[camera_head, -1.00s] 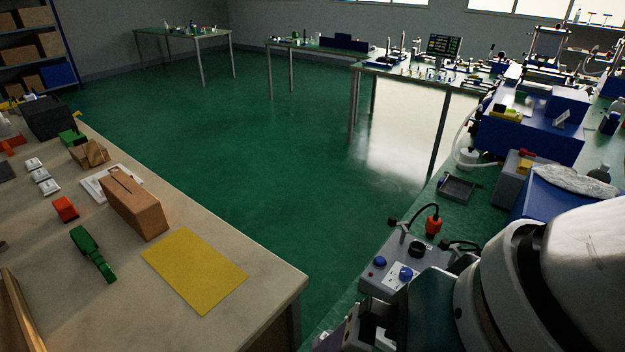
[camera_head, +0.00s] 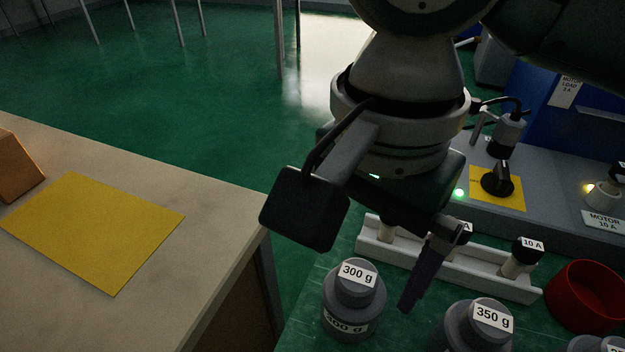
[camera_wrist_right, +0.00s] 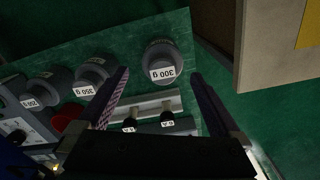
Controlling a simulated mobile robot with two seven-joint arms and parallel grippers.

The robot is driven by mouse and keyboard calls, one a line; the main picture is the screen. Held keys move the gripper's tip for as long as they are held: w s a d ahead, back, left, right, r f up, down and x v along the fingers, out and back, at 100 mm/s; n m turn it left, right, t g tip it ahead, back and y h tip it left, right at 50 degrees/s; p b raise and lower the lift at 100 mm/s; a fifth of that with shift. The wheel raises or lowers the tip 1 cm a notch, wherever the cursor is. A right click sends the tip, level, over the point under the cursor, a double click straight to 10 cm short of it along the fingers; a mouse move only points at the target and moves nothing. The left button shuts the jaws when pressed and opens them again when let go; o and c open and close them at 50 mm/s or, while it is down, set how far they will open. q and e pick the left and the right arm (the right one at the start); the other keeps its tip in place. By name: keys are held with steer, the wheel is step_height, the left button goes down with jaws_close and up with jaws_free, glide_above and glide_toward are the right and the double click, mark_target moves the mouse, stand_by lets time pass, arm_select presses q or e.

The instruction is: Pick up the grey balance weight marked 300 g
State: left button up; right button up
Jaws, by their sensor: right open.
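The grey balance weight marked 300 g (camera_head: 352,303) stands upright on the green bench top near its left edge, a stepped cylinder with white labels. It also shows in the right wrist view (camera_wrist_right: 164,55), between and beyond my fingertips. My right gripper (camera_wrist_right: 159,76) is open and empty. In the head view one dark finger of it (camera_head: 422,277) points down just right of the weight, apart from it; the other finger is hidden there. My left gripper is not in view.
A grey 350 g weight (camera_head: 478,330) stands right of the 300 g one. Behind them is a pale rack (camera_head: 400,252) with labelled fuses, and a red bowl (camera_head: 586,297) at right. A wooden table (camera_head: 215,225) with a yellow sheet (camera_head: 92,230) lies left across a gap.

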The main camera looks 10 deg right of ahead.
mark_target(358, 275)
steer(key=f, duration=0.2)
steer(key=f+b, duration=0.1)
steer(key=f, duration=0.1)
steer(key=f+b, duration=0.1)
steer(key=f, duration=0.1)
steer(key=shift+w+f, duration=0.2)
steer(key=shift+w, duration=0.05)
steer(key=c, duration=1.5)
steer(key=shift+r, duration=0.1)
steer(key=shift+c, duration=0.3)
steer(key=shift+r, duration=0.15)
